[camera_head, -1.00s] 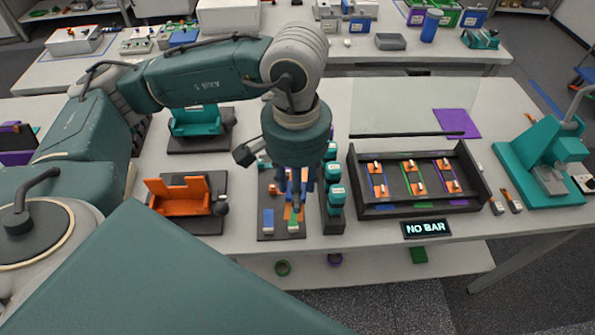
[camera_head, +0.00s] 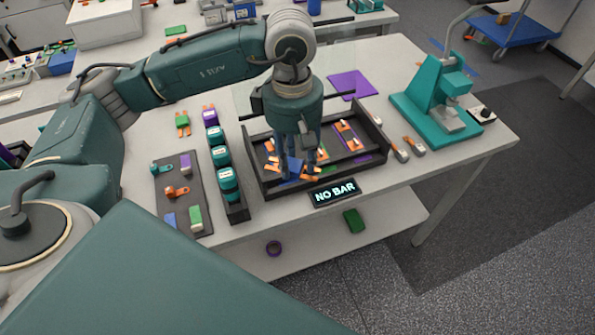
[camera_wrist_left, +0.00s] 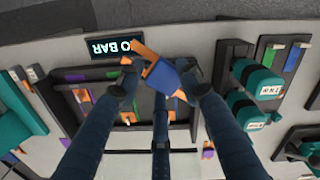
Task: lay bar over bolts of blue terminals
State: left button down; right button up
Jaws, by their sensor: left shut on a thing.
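My left gripper (camera_head: 297,172) is shut on a bar with a blue middle (camera_head: 291,168) and orange ends. In the left wrist view the gripper (camera_wrist_left: 160,82) holds the bar (camera_wrist_left: 161,74) slanted between its fingers. The bar is above the left part of the dark tray (camera_head: 320,192), near its front edge. The tray carries several orange terminals (camera_head: 343,126) with pale bolts, in coloured rows. The blue row is mostly hidden by the bar and fingers. I cannot tell whether the bar touches any bolt. My right gripper is not in view.
A sign reading "NO BAR" (camera_head: 335,190) stands in front of the tray. A teal press (camera_head: 437,100) stands right. A purple mat (camera_head: 352,85) lies behind.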

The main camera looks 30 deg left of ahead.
pick_arm(q)
jog(key=w+a+r+n+p, duration=0.3)
jog(key=w+a+n+p, duration=0.2)
jog(key=n, duration=0.9)
jog(key=w+a+f+n, duration=0.1)
jog(key=a+f+n, duration=0.1)
jog(key=n, duration=0.2)
jog(key=w+a+f+n+p, duration=0.1)
jog(key=f+n, duration=0.1)
jog(key=n, duration=0.2)
jog(key=w+a+f+n, duration=0.1)
jog(key=a+f+n, duration=0.1)
jog(key=n, duration=0.2)
jog(key=shift+w+a+f, duration=0.15)
jog(key=shift+a+f, duration=0.2)
jog(key=shift+f+b, duration=0.6)
jog(key=shift+f, duration=0.75)
